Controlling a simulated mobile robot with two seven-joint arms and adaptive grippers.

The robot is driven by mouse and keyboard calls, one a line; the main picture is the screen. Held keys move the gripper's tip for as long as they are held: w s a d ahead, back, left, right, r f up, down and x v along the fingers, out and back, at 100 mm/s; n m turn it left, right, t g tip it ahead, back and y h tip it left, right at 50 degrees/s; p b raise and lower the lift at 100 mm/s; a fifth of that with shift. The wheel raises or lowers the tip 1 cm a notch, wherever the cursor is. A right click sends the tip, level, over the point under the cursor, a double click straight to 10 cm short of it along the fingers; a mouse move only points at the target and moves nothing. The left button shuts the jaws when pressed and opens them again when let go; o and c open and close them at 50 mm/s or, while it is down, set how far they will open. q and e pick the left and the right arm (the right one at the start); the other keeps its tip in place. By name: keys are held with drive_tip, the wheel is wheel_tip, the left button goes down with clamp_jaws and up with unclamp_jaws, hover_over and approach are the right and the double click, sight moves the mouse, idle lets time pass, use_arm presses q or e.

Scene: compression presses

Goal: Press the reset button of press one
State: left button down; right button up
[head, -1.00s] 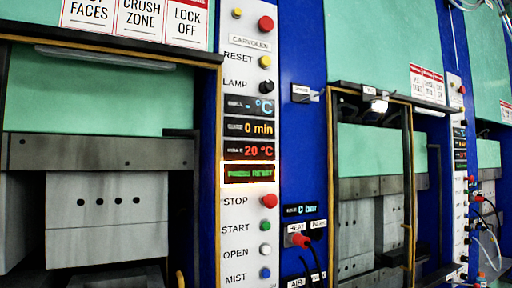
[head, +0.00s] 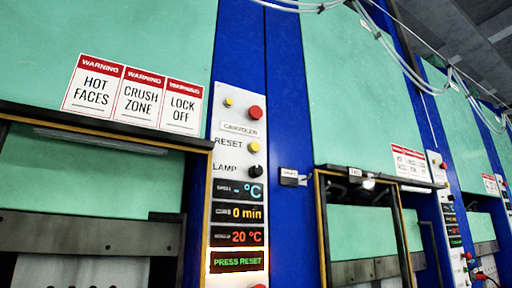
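The white control panel (head: 225,170) of the nearest press stands left of centre in the head view. Its yellow reset button (head: 253,147) sits beside the word RESET, above the black lamp knob (head: 255,172). A red button (head: 255,113) and a small yellow one (head: 228,102) are at the panel's top. Other displays show 0 min and 20 °C. Neither of my grippers is in view.
Warning signs (head: 132,95) hang on the green press front at the left. A second press with an open bay (head: 362,235) stands to the right, with more presses beyond. Pale hoses (head: 400,50) run overhead. No arm shows before the panel.

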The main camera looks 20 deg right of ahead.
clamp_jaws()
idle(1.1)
